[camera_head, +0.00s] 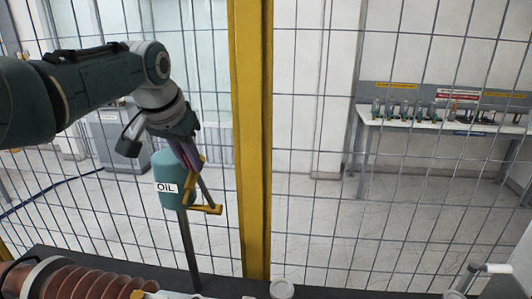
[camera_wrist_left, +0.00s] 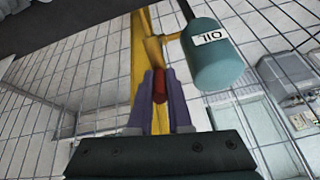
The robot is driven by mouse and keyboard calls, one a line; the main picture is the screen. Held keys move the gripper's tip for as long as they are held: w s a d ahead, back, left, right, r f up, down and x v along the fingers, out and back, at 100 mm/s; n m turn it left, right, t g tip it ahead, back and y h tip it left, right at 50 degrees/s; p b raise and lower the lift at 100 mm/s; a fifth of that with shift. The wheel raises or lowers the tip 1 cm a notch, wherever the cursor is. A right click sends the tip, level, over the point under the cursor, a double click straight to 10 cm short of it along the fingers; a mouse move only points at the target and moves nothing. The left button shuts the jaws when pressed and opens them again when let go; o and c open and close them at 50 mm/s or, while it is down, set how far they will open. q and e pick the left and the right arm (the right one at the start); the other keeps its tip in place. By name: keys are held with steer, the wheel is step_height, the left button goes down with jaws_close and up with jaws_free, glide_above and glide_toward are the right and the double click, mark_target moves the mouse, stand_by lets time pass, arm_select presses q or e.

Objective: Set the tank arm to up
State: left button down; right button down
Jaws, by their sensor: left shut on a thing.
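The teal oil tank (camera_head: 172,178), labelled OIL, sits on a dark post (camera_head: 189,250) left of the yellow fence post. A yellow tank arm (camera_head: 207,209) shows beside the tank's lower right side, with yellow also rising near my fingers. My left gripper (camera_head: 190,160) reaches down from above at the tank's right side. In the left wrist view, its purple fingers (camera_wrist_left: 160,86) are shut on a red grip (camera_wrist_left: 160,84) in front of yellow parts. The tank (camera_wrist_left: 212,58) is just right of the fingers there. My fingers partly hide the tank arm. My right gripper is out of view.
A wire mesh fence with a thick yellow post (camera_head: 252,130) stands close behind the tank. A ribbed brown bushing (camera_head: 85,282) lies at lower left, and a round white cap (camera_head: 282,289) at the bottom. A bench (camera_head: 440,125) stands beyond the fence.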

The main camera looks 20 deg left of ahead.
arm_select(q)
steer(key=shift+f, duration=0.15)
steer(key=c, duration=0.8)
jaws_free()
steer(key=shift+c, duration=0.2)
steer(key=shift+s+r, duration=0.2)
steer(key=shift+r, duration=0.25)
steer(key=b+v, duration=0.1)
steer(key=v, duration=0.8)
steer(key=shift+s+d, duration=0.1)
